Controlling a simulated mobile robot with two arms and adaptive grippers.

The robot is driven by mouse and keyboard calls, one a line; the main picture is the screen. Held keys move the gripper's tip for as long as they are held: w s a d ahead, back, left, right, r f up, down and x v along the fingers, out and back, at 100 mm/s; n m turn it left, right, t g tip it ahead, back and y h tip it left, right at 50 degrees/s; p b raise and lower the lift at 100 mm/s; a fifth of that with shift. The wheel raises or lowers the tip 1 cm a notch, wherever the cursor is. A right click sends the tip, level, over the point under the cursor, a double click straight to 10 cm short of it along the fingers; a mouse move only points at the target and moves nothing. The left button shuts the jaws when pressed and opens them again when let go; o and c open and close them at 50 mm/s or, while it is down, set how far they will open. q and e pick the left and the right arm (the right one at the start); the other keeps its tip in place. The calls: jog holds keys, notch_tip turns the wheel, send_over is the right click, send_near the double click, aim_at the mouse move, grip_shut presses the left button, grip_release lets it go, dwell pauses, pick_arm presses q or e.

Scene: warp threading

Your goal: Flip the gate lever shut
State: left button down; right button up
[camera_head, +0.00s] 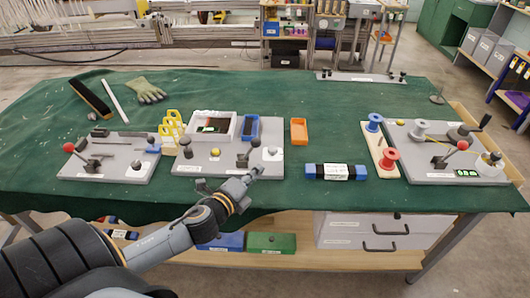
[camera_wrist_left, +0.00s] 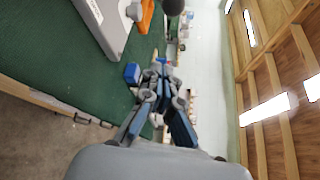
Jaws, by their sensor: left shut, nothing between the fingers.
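The grey middle board (camera_head: 215,165) carries a black-knobbed lever (camera_head: 250,151) near its right side, leaning up to the right, and another black knob (camera_head: 186,146) at its left. Which lever is the gate lever, I cannot tell. My left gripper (camera_head: 253,173) is at the board's front right edge, just in front of the lever, with its fingers closed and empty. Contact between them is unclear. The left wrist view shows the closed fingers (camera_wrist_left: 163,66), a round dark knob (camera_wrist_left: 173,7) beyond them and the board's edge (camera_wrist_left: 104,25). My right gripper is out of view.
A left board (camera_head: 110,165) and a right board (camera_head: 460,170) carry red-knobbed levers. A white-knobbed part (camera_head: 272,153) stands close right of my gripper. A blue-and-black block (camera_head: 335,172) and an orange bin (camera_head: 299,131) lie farther right.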

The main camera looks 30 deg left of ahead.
aim_at(249, 152)
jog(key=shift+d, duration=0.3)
pick_arm(q)
jog(key=shift+w+a, duration=0.1)
jog(key=w, duration=0.3)
jog(key=w+f+p, duration=0.1)
jog(key=w, duration=0.6)
jog(key=shift+a+f, duration=0.2)
jog(key=shift+f, duration=0.1)
jog(key=a, duration=0.1)
jog(key=s+a+r+p, duration=0.1)
jog(key=a, duration=0.1)
jog(key=shift+s+p, duration=0.2)
jog(key=shift+p, duration=0.1)
jog(key=shift+s+a+r, duration=0.1)
jog(key=shift+s+a, duration=0.05)
jog(key=shift+a, duration=0.1)
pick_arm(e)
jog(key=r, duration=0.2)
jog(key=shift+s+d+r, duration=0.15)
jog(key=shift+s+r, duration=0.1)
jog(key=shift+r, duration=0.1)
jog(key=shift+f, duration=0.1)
